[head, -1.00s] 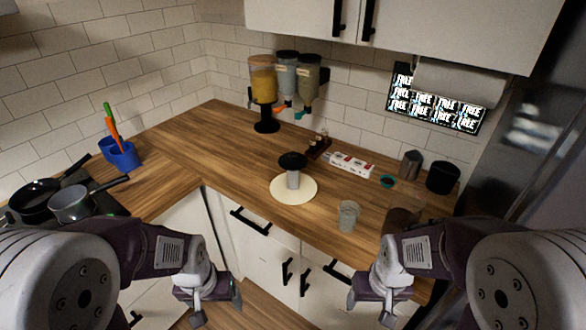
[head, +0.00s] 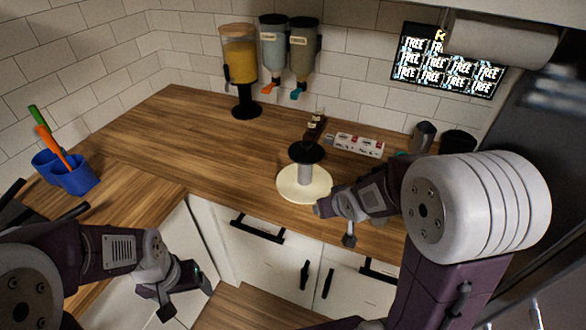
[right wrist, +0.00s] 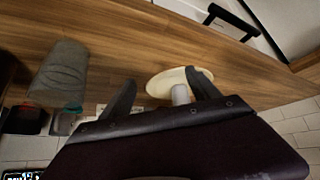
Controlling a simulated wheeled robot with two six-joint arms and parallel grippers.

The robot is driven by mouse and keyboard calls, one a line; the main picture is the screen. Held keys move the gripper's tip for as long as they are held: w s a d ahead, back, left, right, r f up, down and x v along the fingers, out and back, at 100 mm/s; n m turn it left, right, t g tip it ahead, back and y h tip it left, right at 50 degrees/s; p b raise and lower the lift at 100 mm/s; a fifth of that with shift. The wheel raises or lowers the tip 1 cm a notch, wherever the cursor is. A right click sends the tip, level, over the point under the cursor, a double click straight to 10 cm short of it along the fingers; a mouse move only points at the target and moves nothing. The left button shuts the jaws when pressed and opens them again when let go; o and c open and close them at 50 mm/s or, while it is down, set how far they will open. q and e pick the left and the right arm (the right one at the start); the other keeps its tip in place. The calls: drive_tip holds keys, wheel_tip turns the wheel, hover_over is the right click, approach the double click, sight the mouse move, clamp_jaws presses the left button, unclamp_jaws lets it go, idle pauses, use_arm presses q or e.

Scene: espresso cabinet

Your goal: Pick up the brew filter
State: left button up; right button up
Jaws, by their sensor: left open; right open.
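A grey upright cylinder with a wide black top (head: 305,154) stands on a round cream disc (head: 292,190) on the wooden counter. I cannot tell for sure whether this is the brew filter; nothing is labelled so. My right gripper (head: 334,224) is open and empty, close to the disc's front right edge. In the right wrist view the open right gripper (right wrist: 160,77) has the cream disc (right wrist: 158,84) and grey cylinder (right wrist: 180,95) beyond and between its fingers. My left gripper (head: 187,298) is open and empty, low in front of the cabinets.
A grey cup (right wrist: 60,72) shows in the right wrist view. A blue utensil holder (head: 75,176) is left. The middle-left counter is clear.

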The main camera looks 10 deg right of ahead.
sight(309, 168)
drive_tip(key=w+t+b, duration=0.2)
drive_tip(key=w, duration=0.1)
drive_tip(key=w+d+t+y+b, duration=0.1)
drive_tip(key=shift+w+f+n, duration=0.1)
drive_tip(key=shift+w+n, duration=0.2)
drive_tip(key=w+t+b, duration=0.1)
drive_tip(key=w+a+r+t+y+b, duration=0.1)
drive_tip(key=w, duration=0.1)
drive_tip(key=w+a+r+n+b, duration=0.1)
drive_tip(key=w, duration=0.1)
drive_tip(key=shift+a+t+y, duration=0.1)
drive_tip(key=shift+t+y, duration=0.3)
drive_tip(key=w, duration=0.2)
drive_tip(key=w+a, duration=0.1)
drive_tip(key=shift+w+f, duration=0.35)
drive_tip(key=x, duration=0.4)
drive_tip(key=shift+w+a, duration=0.15)
drive_tip(key=shift+w, duration=0.05)
drive_tip(key=shift+w+f, duration=0.15)
drive_tip(key=shift+w, duration=0.2)
drive_tip(key=shift+s, duration=0.1)
